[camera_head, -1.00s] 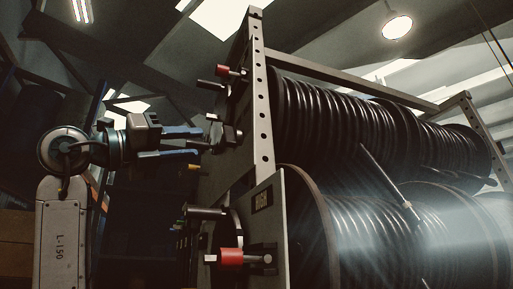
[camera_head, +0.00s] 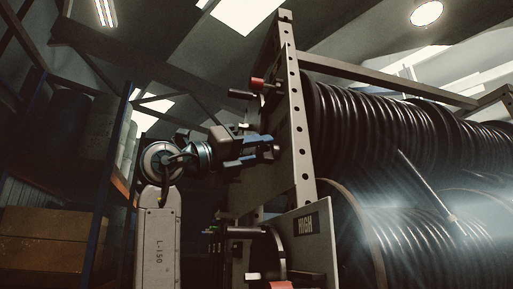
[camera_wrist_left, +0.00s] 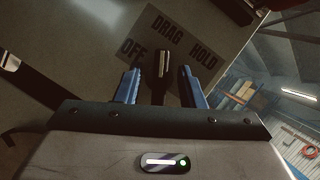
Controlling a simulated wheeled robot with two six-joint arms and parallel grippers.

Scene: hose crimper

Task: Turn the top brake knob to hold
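The top brake knob is a dark bar with a pale mark (camera_wrist_left: 162,66) in the left wrist view. It stands before a plate marked OFF, DRAG and HOLD (camera_wrist_left: 172,40), and its upper end points toward DRAG. My left gripper (camera_wrist_left: 160,86) has its two blue fingers on either side of the knob, with visible gaps, so it is open. In the head view my left gripper (camera_head: 264,150) is at the side of the upper reel's frame and largely hides the knob. My right gripper is in neither view.
Red-ended handles stand above the gripper (camera_head: 257,84) and below it (camera_head: 280,285). The perforated upright (camera_head: 297,120) and the hose reels (camera_head: 390,120) are to the right. Shelving (camera_head: 120,150) with boxes stands to the left.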

